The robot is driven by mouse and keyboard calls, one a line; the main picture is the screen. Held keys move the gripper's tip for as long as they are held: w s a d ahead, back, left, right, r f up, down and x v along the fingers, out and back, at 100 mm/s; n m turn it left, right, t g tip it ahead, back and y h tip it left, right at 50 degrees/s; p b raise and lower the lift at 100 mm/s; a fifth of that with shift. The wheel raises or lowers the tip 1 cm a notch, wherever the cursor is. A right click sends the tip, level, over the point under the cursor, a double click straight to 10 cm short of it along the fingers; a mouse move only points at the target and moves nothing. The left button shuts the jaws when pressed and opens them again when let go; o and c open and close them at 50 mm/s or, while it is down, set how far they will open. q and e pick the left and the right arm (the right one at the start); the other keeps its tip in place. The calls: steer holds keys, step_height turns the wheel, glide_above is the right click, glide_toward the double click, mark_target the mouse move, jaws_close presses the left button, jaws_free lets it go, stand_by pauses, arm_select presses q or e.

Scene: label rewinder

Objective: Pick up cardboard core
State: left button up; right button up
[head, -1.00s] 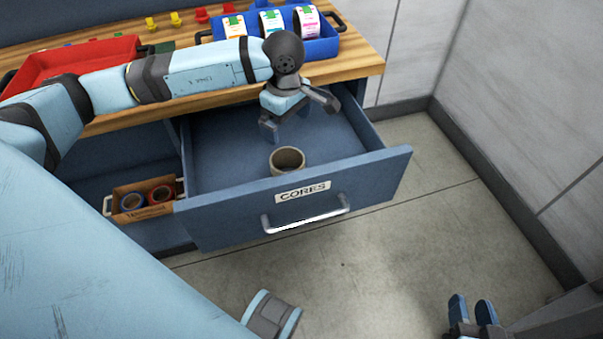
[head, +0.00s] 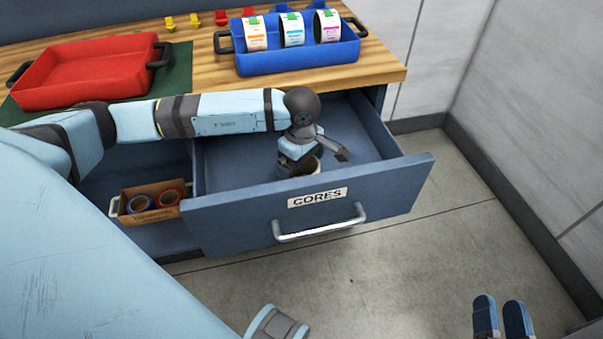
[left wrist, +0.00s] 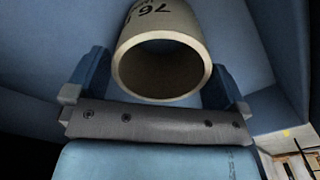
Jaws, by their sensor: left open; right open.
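The cardboard core (head: 312,168) is a short tan tube in the open drawer marked CORES (head: 310,205). In the head view my left gripper hides most of it. In the left wrist view the core (left wrist: 163,72) shows its round open end and dark "76" print. My left gripper (left wrist: 155,92) is open, with one blue finger on each side of the core. I cannot tell whether the fingers touch it. My right gripper (head: 502,318) is open and empty at the lower right, over the floor, away from the drawer.
A small cardboard box (head: 152,213) with tape rolls sits left of the drawer. On the wooden bench (head: 385,72) above are a red tray (head: 85,75) and a blue bin (head: 300,58) with label rolls. The drawer's front wall and handle (head: 318,228) stand nearest.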

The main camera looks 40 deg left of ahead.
mark_target(301, 173)
arm_select(q)
step_height(301, 173, down, 4)
steer(key=shift+r+b, duration=0.1)
steer(key=shift+b, duration=0.3)
steer(key=c, duration=0.6)
arm_select(e)
steer(key=r, duration=0.1)
steer(key=r+t+y, duration=0.1)
steer(key=shift+a+r, duration=0.35)
steer(key=shift+a, duration=0.05)
arm_select(q)
steer(key=shift+r, duration=0.1)
steer(key=shift+c, duration=0.2)
